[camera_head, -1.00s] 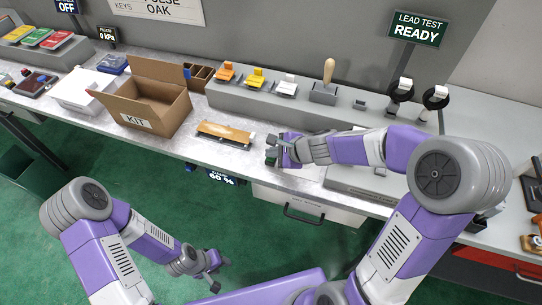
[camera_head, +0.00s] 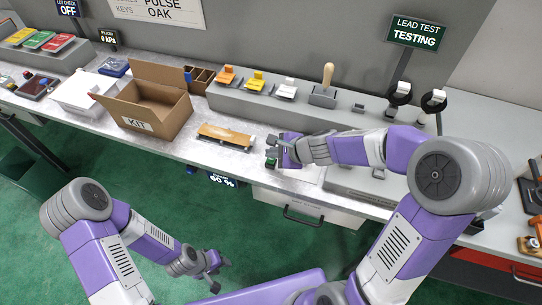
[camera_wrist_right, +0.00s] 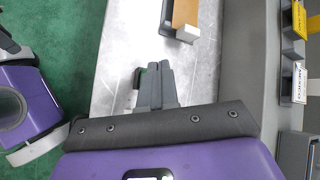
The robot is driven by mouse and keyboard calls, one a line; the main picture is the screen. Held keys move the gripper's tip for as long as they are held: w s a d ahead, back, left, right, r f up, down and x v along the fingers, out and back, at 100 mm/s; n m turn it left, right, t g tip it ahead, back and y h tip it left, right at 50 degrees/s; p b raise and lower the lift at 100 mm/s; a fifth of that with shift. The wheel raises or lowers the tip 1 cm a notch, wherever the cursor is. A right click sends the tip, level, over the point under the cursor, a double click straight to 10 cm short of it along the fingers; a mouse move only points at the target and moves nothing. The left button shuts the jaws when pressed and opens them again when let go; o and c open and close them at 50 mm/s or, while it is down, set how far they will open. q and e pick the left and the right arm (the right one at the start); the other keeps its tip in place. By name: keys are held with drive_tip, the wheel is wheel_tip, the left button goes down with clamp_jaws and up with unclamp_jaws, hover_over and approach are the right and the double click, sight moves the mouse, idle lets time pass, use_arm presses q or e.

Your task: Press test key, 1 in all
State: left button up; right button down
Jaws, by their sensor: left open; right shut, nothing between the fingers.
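My right gripper (camera_head: 272,152) is shut and empty, pointing down at the table near its front edge. A small dark block with a green part (camera_head: 271,163) sits right at its fingertips, and I take it for the test key. In the right wrist view the shut fingers (camera_wrist_right: 157,72) cover most of it, and a green and dark edge (camera_wrist_right: 141,76) shows beside them. Contact cannot be made out clearly. The lead test sign (camera_head: 416,33) reads "TESTING". My left gripper (camera_head: 213,284) is open and empty, low over the green floor, away from the table.
A brown board on a holder (camera_head: 226,136) lies left of the right gripper. An open cardboard kit box (camera_head: 137,124) stands further left. A grey ledge (camera_head: 308,110) with coloured cards and a wooden-handled tool runs behind. Bare table lies around the gripper.

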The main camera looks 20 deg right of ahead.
sight(273, 161)
drive_tip(key=shift+r, duration=0.1)
wheel_tip(273, 161, up, 5)
drive_tip(key=p, duration=0.4)
drive_tip(key=shift+p, duration=0.4)
idle(0.7)
